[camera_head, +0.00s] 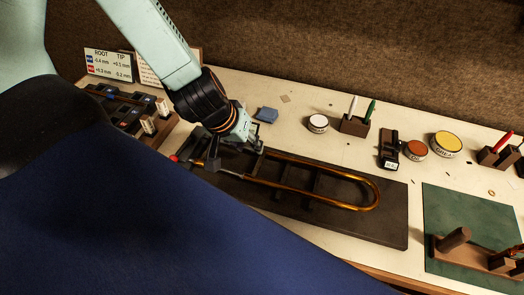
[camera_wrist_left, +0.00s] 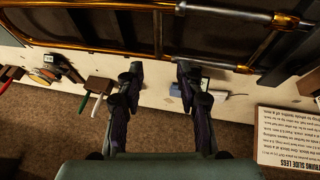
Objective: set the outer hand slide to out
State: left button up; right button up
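The outer hand slide (camera_head: 377,192) is a long brass U. It lies over a dark tray (camera_head: 392,228) on the bench, with its bend at the right. Its left ends run in under my left gripper (camera_head: 240,148), where the arm partly hides them. In the left wrist view, brass tubing (camera_wrist_left: 75,45) and a silvery sleeve (camera_wrist_left: 225,13) cross the top. My left gripper's fingers (camera_wrist_left: 160,75) are apart there with nothing visible between them, and they point toward the slide. Whether they touch it I cannot tell. My right gripper is not in view.
A blue block (camera_head: 266,115), a white tin (camera_head: 318,123), a pen holder (camera_head: 355,125) and coloured tins (camera_head: 447,143) stand behind the tray. A dark gauge rack (camera_head: 125,107) is at the left. A green mat (camera_head: 455,205) with wooden tools lies at the right.

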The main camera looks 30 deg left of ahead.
aim_at(260, 158)
pick_arm(q)
jog(key=b+x, duration=0.5)
jog(key=x, duration=0.1)
jog(key=shift+s, duration=0.2)
jog(key=shift+w+d+f+b, duration=0.15)
jog(key=shift+w+f+b, duration=0.15)
jog(key=shift+f+b, duration=0.2)
jog(key=shift+w+d+f, duration=0.1)
jog(key=shift+w+f, duration=0.15)
jog(key=shift+c, duration=0.3)
jog(key=c, duration=0.4)
grip_shut()
